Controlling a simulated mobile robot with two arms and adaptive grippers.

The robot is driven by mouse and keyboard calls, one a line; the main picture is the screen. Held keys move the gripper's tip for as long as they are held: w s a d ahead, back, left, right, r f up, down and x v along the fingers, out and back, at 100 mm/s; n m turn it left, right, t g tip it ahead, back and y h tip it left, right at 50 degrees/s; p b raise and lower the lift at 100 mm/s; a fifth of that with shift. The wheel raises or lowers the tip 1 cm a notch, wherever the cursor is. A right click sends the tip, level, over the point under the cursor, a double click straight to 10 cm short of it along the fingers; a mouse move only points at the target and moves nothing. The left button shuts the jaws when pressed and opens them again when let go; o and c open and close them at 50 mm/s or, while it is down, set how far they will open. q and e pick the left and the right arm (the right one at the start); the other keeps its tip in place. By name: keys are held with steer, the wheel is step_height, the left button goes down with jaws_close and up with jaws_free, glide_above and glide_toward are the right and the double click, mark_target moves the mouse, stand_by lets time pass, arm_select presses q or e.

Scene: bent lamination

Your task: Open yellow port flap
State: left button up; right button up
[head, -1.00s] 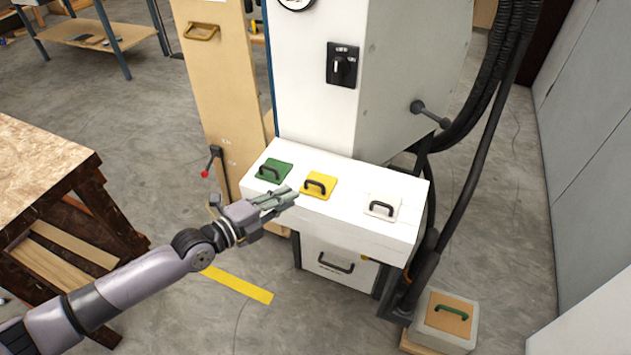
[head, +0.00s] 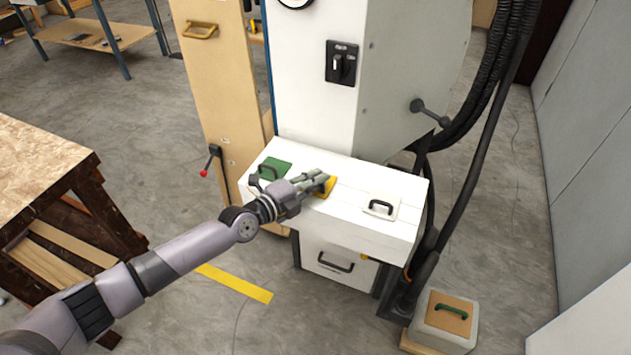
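The yellow port flap (head: 329,190) lies flat on the white box top (head: 348,212) of the machine, between the green flap (head: 281,167) and the white flap (head: 392,205). My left gripper (head: 319,180) is over the yellow flap and covers most of it and its dark handle. The fingers reach the handle's place, but I cannot tell whether they touch or grip it. The finger opening is too small to judge. My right gripper is not in view.
The machine's white body (head: 315,80) rises behind the flaps, with a black switch (head: 342,64). A wooden workbench (head: 40,165) stands at the left. Thick black hoses (head: 475,130) hang at the right. A grey box with a green handle (head: 446,318) sits on the floor.

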arm_select(q)
jaws_close()
stand_by(0.4)
steer(key=r+p, duration=0.1)
steer(key=p, duration=0.1)
steer(key=g+p, duration=0.1)
steer(key=p, duration=0.1)
steer(key=shift+w+r+n+y, duration=0.3)
steer(key=shift+w+r+y, duration=0.05)
steer(key=shift+r+y, duration=0.05)
steer(key=shift+w+d+r+g+p, duration=0.1)
steer(key=shift+w+g+p, duration=0.05)
steer(key=shift+g+p, duration=0.35)
steer(key=shift+w+d+r+n+g+y, duration=0.15)
steer(key=shift+w+n+g+y, duration=0.2)
steer(key=shift+g+y, duration=0.25)
steer(key=shift+w+d+r+n+g+y+b, duration=0.1)
steer(key=shift+w+r+n+g+y+b, duration=0.2)
steer(key=shift+g+b, duration=0.3)
steer(key=shift+w+d+r+n+g+y+b, duration=0.15)
steer(key=shift+w+g+y+b, duration=0.2)
steer(key=shift+g, duration=0.35)
